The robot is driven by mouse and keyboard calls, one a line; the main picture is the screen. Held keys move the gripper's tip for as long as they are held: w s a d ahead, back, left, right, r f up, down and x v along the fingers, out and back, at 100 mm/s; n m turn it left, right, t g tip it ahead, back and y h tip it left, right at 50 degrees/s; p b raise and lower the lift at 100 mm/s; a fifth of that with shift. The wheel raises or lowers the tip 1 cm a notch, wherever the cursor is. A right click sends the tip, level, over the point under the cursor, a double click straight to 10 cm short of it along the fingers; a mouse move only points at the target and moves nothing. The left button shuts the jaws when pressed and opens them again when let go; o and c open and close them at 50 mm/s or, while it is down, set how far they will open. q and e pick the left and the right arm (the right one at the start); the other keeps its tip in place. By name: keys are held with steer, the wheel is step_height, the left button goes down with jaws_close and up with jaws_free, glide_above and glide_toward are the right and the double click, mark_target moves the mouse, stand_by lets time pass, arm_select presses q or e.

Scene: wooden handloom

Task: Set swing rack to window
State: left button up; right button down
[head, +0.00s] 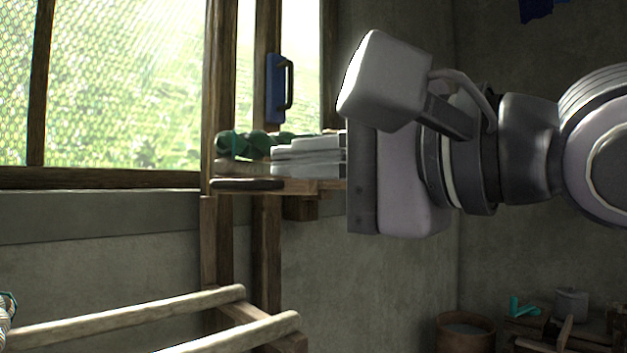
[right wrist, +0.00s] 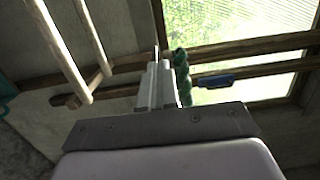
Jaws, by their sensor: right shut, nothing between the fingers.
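A wooden rack arm (head: 290,187) stands out level from an upright post beside the window (head: 125,90). A dark green twisted bundle (head: 250,144) lies at the rack; it also shows in the right wrist view (right wrist: 183,75). My right gripper (head: 275,160) comes in from the right, fingers pointing left and shut with nothing between them. In the head view the fingers overlap the rack and the bundle's right end; I cannot tell whether they touch. A blue plate with a black handle (head: 277,88) is on the post above; a blue piece shows in the wrist view (right wrist: 215,80). My left gripper is not in view.
Two pale wooden rails (head: 130,317) of a frame run across the lower left. A round tub (head: 466,332) and a low wooden bench (head: 530,325) with small items stand at the lower right.

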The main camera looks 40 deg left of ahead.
steer(key=shift+s+d, duration=0.9)
steer(key=shift+d, duration=0.1)
